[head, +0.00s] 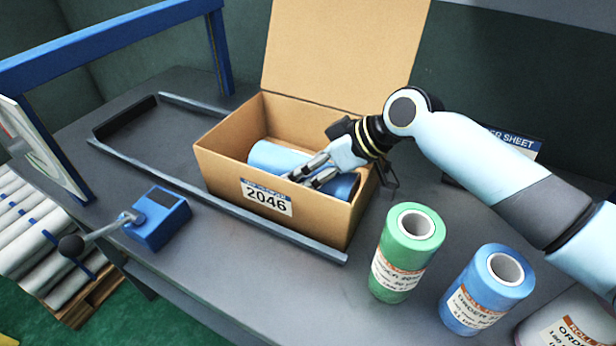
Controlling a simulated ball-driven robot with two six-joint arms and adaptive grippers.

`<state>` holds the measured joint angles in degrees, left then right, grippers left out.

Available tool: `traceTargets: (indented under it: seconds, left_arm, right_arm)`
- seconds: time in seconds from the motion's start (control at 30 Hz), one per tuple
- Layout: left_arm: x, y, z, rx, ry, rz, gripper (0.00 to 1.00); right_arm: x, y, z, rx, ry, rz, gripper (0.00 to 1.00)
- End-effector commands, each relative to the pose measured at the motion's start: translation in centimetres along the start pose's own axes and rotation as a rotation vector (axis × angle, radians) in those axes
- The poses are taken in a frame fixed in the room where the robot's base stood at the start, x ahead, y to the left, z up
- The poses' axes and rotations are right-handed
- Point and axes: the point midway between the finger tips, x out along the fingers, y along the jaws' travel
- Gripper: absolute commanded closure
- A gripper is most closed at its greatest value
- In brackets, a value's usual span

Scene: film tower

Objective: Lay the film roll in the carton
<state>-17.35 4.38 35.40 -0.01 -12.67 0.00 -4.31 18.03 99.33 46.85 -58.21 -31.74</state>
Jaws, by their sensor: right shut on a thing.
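The open cardboard carton (218,165) stands on the grey table with its lid raised at the back and a label reading 2046 on its front. A blue film roll (272,157) lies on its side inside the carton. My right gripper (303,181) reaches into the carton from the right and is shut on this roll. The fingers and the front wall hide part of the roll, and I cannot tell whether it touches the carton floor. My left gripper is not in view.
A green roll (392,262) and a blue roll (470,303) stand upright at the front right, with another roll (568,318) at the corner. Metal rails (170,179) run beside the carton. A blue lever box (158,218) sits at the left.

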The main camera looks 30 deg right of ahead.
Motion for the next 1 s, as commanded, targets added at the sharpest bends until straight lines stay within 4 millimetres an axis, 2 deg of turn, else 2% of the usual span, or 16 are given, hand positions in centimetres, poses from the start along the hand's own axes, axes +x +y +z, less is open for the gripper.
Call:
traceTargets:
  seconds: [0.2,0.73,0.77,0.93,1.0]
  left_arm:
    - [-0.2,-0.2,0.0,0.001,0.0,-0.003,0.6]
    - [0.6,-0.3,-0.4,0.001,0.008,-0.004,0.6]
    - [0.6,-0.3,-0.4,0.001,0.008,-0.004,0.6]
    - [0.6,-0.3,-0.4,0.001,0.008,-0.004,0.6]
    - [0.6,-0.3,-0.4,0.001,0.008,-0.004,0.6]
  right_arm:
    - [-0.2,0.0,-0.4,-0.002,0.005,0.001,0.9]
    - [0.7,0.1,0.5,-0.002,0.006,0.001,0.9]
    - [0.7,0.1,0.6,-0.001,0.002,0.0,0.3]
    - [0.7,0.1,0.6,-0.001,0.002,0.0,0.08]
    - [0.7,0.1,0.6,-0.001,0.002,0.0,0.08]
